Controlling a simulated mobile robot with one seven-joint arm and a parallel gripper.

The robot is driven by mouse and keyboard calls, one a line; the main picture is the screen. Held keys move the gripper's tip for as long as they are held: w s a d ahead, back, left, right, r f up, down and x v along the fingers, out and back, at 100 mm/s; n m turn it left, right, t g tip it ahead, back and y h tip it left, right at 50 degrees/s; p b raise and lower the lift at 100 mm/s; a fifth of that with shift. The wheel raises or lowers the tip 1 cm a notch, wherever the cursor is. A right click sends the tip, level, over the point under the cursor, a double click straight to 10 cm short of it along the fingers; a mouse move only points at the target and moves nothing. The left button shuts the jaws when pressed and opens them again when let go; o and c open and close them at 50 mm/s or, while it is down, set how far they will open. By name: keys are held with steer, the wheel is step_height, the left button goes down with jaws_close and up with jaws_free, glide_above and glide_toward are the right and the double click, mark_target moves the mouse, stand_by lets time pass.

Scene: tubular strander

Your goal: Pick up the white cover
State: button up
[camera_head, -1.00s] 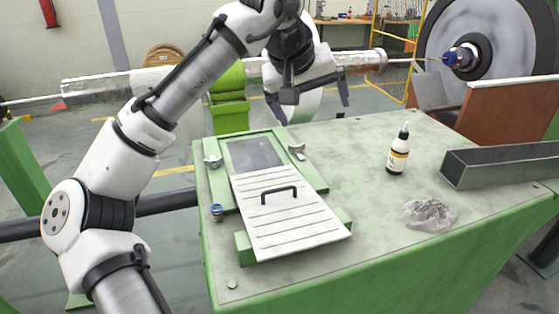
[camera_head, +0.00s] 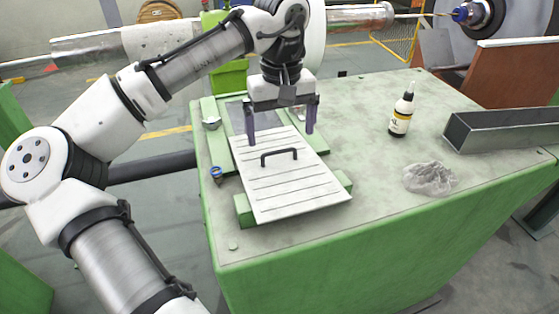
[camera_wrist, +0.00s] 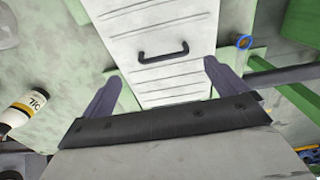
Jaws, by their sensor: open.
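The white cover (camera_head: 290,186) is a ribbed flat plate with a black handle (camera_head: 279,155) on top. It lies tilted on a green frame (camera_head: 244,209) on the green table. My gripper (camera_head: 281,138) points down above the far end of the cover, open, with its two fingers apart and nothing between them. In the wrist view the cover (camera_wrist: 160,85) and its handle (camera_wrist: 163,54) lie ahead of the open fingers, between them from side to side. The far part of the frame is partly hidden behind my gripper.
A bottle (camera_head: 401,113), a crumpled clear bag (camera_head: 429,179) and a grey metal channel (camera_head: 500,130) stand on the right of the table (camera_head: 300,240). A small blue-topped fitting (camera_head: 216,174) is left of the cover. The table's front right is clear.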

mark_target(279, 151)
steer(key=f, duration=0.2)
steer(key=f+p, duration=0.1)
steer(key=shift+s+a+f, duration=0.25)
steer(key=shift+s+f, duration=0.1)
steer(key=shift+s, duration=0.05)
steer(key=shift+f, duration=0.5)
steer(key=shift+w+r, duration=0.1)
steer(key=c, duration=1.6)
